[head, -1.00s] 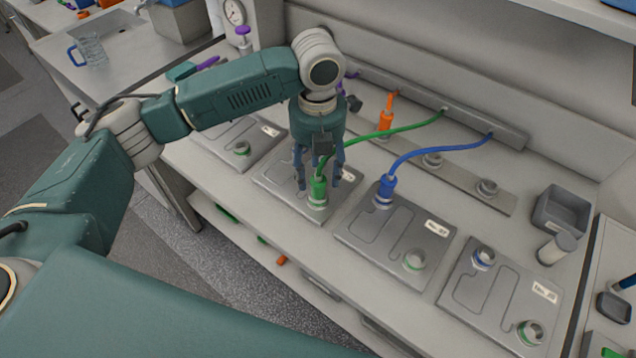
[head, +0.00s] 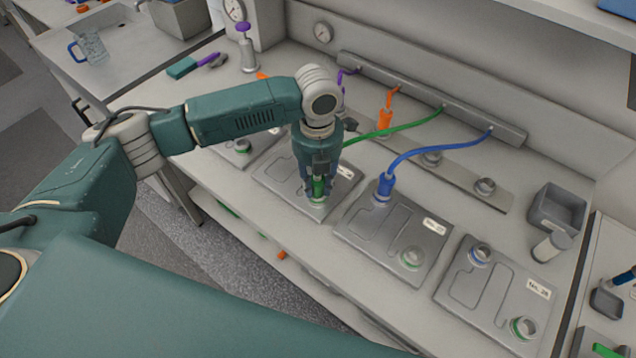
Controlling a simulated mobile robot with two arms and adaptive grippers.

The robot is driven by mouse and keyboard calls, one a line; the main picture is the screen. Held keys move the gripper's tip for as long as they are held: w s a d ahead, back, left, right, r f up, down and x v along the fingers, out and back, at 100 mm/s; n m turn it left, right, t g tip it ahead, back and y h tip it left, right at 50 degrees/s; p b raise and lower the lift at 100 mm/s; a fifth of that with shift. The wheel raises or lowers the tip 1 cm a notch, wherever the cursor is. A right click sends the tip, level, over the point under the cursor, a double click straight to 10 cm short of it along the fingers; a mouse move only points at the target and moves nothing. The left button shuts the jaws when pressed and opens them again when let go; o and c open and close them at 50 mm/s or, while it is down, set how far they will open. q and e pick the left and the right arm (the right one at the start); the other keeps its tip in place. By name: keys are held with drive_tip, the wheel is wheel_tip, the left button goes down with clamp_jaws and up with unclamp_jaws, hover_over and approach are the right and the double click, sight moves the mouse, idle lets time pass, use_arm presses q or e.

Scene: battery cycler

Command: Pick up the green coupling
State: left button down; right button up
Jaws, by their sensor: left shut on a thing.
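The green coupling (head: 318,187) stands upright on the front port of a grey plate (head: 270,176), with its green cable (head: 395,131) running back to the rail. My left gripper (head: 318,190) points down over it and is shut on it. The fingers hide much of the coupling. The coupling still appears to sit at the port's ring. My right gripper is not in view.
A blue coupling (head: 384,187) with a blue cable sits on the plate (head: 400,238) just to the right. An orange coupling (head: 386,120) stands on the strip behind. A grey bin (head: 558,210) and a small jar (head: 551,247) are at the right.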

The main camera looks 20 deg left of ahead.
use_arm(q)
drive_tip(key=shift+r, duration=0.1)
drive_tip(key=shift+w+r, duration=0.1)
drive_tip(key=shift+r, duration=0.3)
wheel_tip(320, 180, up, 19)
drive_tip(key=b, duration=0.3)
